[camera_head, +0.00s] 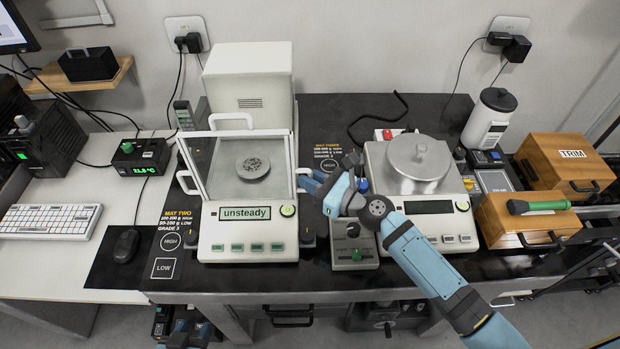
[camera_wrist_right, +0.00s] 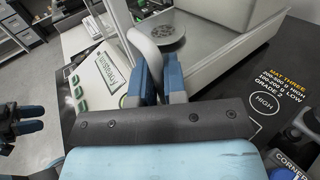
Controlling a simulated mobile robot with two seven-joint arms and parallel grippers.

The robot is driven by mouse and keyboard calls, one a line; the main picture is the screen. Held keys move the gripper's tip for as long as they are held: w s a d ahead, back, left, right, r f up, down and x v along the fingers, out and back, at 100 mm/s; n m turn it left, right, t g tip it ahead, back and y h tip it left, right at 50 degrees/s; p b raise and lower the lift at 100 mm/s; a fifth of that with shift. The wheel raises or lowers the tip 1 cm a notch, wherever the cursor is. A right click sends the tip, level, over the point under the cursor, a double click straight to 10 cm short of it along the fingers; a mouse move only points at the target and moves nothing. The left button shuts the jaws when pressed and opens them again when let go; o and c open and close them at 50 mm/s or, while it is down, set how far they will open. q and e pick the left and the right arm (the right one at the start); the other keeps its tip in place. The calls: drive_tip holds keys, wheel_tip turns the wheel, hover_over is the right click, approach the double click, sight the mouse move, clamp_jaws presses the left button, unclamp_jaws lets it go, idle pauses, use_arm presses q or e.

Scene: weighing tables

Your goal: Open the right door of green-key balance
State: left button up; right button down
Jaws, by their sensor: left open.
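The green-key balance (camera_head: 248,244) stands on the left part of the dark bench. Its display reads "unsteady", and it has green keys along the front. The right door has a white handle (camera_wrist_right: 145,50) on the shield's right side. My right gripper (camera_head: 314,181) is at this handle, and the wrist view shows its blue fingers on both sides of it, closed on it. No clear door opening shows. My left gripper (camera_head: 186,334) is low in front of the bench, open and empty; it shows at the wrist view's left edge.
A second balance with a round pan (camera_head: 421,165) is further right, near wooden boxes (camera_head: 527,220). A keyboard and mouse (camera_head: 125,246) lie on the left.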

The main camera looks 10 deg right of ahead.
use_arm(q)
drive_tip(key=b, duration=0.1)
drive_tip(key=f+b, duration=0.2)
drive_tip(key=shift+w+d, duration=0.25)
use_arm(e)
drive_tip(key=w+d, duration=0.3)
drive_tip(key=w, duration=1.3)
drive_tip(key=shift+w+d, duration=0.2)
drive_tip(key=shift+w, duration=0.2)
use_arm(q)
drive_tip(key=shift+f, duration=0.15)
drive_tip(key=shift+f, duration=0.1)
use_arm(e)
drive_tip(key=c, duration=1.5)
unclamp_jaws()
drive_tip(key=shift+o, duration=0.2)
